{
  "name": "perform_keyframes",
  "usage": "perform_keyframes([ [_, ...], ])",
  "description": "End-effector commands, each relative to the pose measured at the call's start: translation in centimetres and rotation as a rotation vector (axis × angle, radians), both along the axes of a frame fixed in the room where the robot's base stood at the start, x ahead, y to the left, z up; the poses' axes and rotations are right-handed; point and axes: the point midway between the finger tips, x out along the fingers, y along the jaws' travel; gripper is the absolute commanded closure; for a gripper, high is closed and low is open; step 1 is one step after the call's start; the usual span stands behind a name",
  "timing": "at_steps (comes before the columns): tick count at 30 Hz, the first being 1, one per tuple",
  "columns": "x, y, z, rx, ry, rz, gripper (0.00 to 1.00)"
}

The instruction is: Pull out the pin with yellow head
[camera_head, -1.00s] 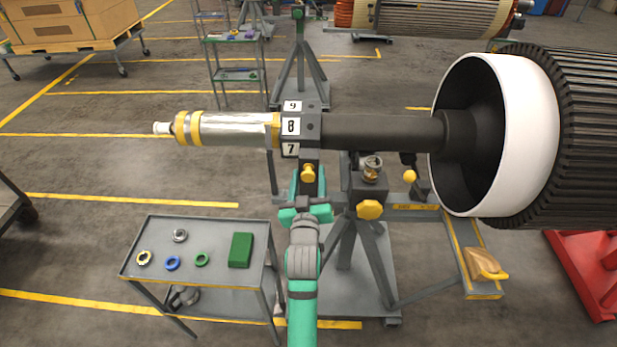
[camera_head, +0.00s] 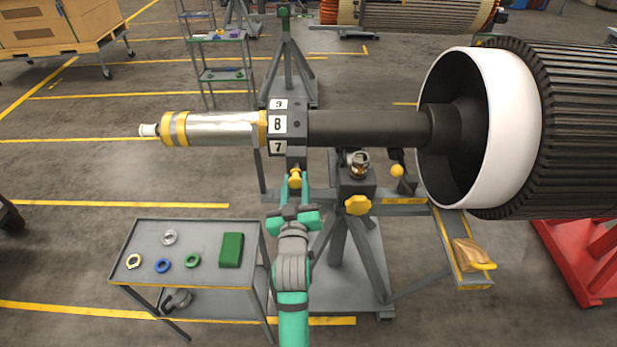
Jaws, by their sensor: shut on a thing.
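The pin with the yellow head (camera_head: 295,179) is below the numbered clamp block (camera_head: 297,138) that carries the labels 9, 8 and 7. My gripper (camera_head: 295,184) comes up from below, with its green fingers shut on both sides of the yellow head. The pin's shank is too small to make out, so I cannot tell how much is still inside the block. The block is around a dark horizontal shaft (camera_head: 365,128).
A rotor with a white ring (camera_head: 513,130) is at the right. A stand with a yellow knob (camera_head: 358,205) and a yellow ball handle (camera_head: 397,171) is just right of my gripper. A grey cart (camera_head: 205,256) with rings and a green block is lower left.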

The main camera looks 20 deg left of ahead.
Motion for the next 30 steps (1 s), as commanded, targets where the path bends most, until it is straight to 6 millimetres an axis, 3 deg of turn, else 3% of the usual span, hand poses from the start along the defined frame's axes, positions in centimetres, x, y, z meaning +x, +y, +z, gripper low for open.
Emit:
perform_keyframes([
  [11,-1.0,0.6,-0.1,-0.001,0.003,0.014,1.0],
  [12,-1.0,0.6,-0.2,-0.002,0.004,0.013,0.6],
  [14,-1.0,0.6,-0.1,-0.001,0.003,0.014,0.51],
  [24,-1.1,0.6,-0.1,-0.001,0.001,0.013,0.51],
  [30,-3.2,-0.2,-0.1,-0.001,0.003,0.014,0.51],
])
